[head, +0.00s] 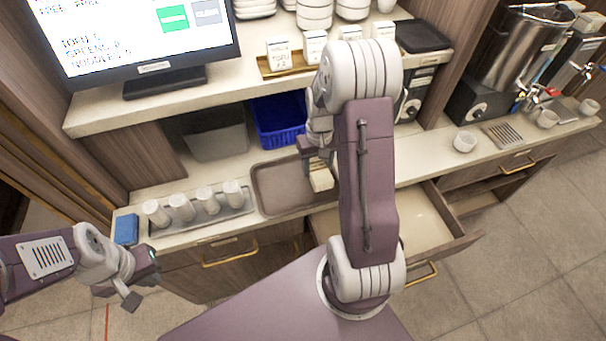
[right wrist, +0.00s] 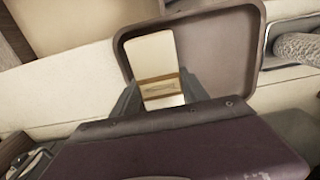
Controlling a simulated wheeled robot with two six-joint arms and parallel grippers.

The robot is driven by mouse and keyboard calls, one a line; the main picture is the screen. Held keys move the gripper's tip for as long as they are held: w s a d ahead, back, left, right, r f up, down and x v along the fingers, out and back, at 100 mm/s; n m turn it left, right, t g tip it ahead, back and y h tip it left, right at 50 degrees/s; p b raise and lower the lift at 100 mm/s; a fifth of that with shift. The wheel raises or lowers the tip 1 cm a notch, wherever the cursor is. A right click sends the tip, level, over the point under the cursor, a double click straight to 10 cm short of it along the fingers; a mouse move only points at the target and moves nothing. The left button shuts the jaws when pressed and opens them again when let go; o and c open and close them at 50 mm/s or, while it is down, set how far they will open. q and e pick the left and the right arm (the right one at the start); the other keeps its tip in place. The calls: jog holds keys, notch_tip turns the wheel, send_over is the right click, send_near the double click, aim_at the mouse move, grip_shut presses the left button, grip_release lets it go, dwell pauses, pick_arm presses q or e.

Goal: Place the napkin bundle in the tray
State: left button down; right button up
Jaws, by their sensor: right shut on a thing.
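The napkin bundle (right wrist: 152,58) is cream with a brown band and is held between the fingers of my right gripper (right wrist: 155,98). In the head view the bundle (head: 321,180) hangs over the right part of the brown tray (head: 262,205), below my right gripper (head: 318,165). The tray also shows in the right wrist view (right wrist: 250,50), behind the bundle. I cannot tell whether the bundle touches the tray floor. My right arm hides the tray's right side in the head view. My left gripper (head: 140,285) is empty at the lower left, away from the counter; its jaw opening is unclear.
Several rolled white towels (head: 208,200) lie on a metal tray left of the brown tray, beside a blue sponge (head: 126,229). A blue basket (head: 278,122) and a grey bin (head: 215,138) stand behind. An open drawer (head: 420,225) juts out at the right. A shelf overhangs the back.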

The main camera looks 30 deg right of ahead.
aim_at(305, 181)
jog(key=w+a+f, duration=0.2)
jog(key=w, duration=0.1)
jog(key=shift+a+f, duration=0.1)
jog(key=shift+a, duration=0.1)
jog(key=shift+s, duration=0.15)
notch_tip(305, 181, down, 4)
jog(key=shift+r+p, duration=0.15)
jog(key=shift+p, duration=0.25)
jog(key=shift+f, duration=0.2)
jog(key=o, duration=1.4)
jog(key=shift+f, duration=0.1)
